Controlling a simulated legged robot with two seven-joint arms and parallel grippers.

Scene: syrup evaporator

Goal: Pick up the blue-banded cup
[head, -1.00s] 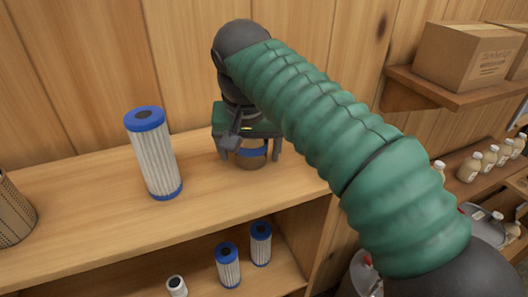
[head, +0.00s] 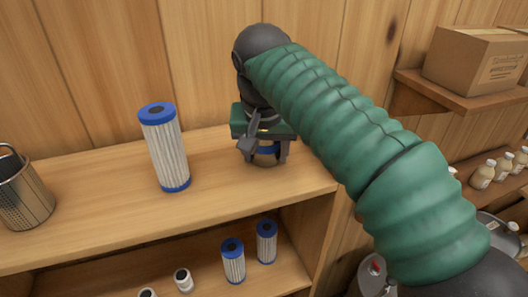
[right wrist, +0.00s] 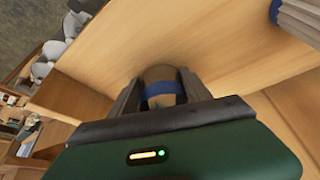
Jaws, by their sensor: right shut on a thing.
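The blue-banded cup (head: 267,154) is a small tan cup with a blue band on the upper shelf, near its right end. It also shows in the right wrist view (right wrist: 161,88), between the two fingers. My right gripper (head: 265,152) reaches down from above and is shut on the cup, one finger on each side. The gripper body hides the cup's top in the head view. I cannot tell whether the cup's base touches the shelf. My left gripper is not in view.
A tall white filter cartridge with blue ends (head: 165,150) stands left of the cup on the shelf (head: 110,205). A perforated metal basket (head: 24,195) is at the far left. Smaller cartridges (head: 233,262) stand on the lower shelf. A cardboard box (head: 475,60) sits at right.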

